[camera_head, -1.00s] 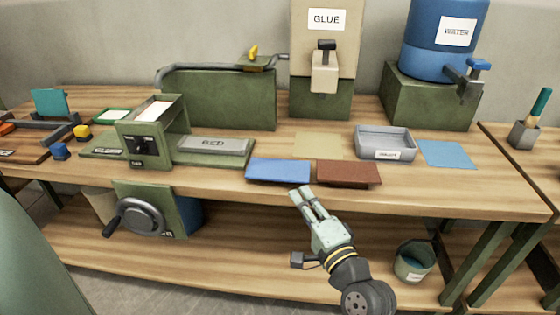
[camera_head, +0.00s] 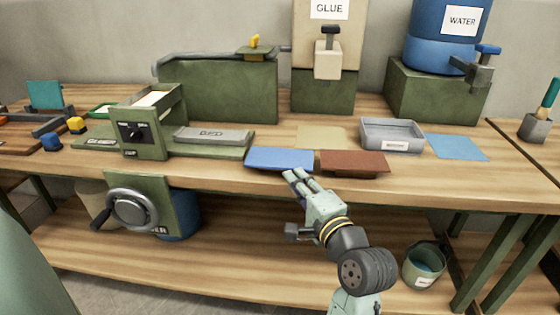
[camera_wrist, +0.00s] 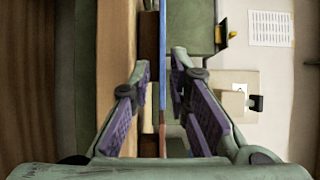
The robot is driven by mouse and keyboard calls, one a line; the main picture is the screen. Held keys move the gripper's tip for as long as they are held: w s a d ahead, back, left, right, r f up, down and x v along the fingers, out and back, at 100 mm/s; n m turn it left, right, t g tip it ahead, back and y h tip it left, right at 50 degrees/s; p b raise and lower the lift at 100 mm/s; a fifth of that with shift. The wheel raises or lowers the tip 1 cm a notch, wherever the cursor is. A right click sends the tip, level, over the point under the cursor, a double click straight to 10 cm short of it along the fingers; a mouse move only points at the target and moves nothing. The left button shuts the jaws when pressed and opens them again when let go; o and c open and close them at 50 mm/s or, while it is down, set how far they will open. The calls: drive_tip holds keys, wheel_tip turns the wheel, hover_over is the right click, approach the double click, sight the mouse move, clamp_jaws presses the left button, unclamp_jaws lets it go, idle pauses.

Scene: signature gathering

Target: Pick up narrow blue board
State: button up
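The blue board (camera_head: 278,158) lies flat at the front edge of the workbench, left of the brown board (camera_head: 353,162). My gripper (camera_head: 294,175) is at the blue board's front edge, towards its right end. In the wrist view, my gripper (camera_wrist: 161,72) is open, with one purple-padded finger on each side. The blue board (camera_wrist: 163,40) appears there edge-on as a thin blue strip between the fingers. I see a gap on both sides of it.
The workbench (camera_head: 420,186) holds a grey tray (camera_head: 391,143) and a light blue sheet (camera_head: 458,147) to the right. A green press bed (camera_head: 215,148) stands to the left. A crank wheel (camera_head: 132,209) juts out below. A bucket (camera_head: 423,267) sits on the lower shelf.

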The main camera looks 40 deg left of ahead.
sight(287, 169)
drive_tip(key=x, duration=0.1)
drive_tip(key=p+x, duration=0.1)
drive_tip(key=x, duration=0.2)
drive_tip(key=shift+w+a+r+p, duration=0.1)
drive_tip(key=shift+a+r+p, duration=0.1)
drive_tip(key=shift+r+p, duration=0.1)
drive_tip(key=shift+w+a+f, duration=0.15)
drive_tip(key=shift+w+a, duration=0.1)
drive_tip(key=shift+a, duration=0.1)
clamp_jaws()
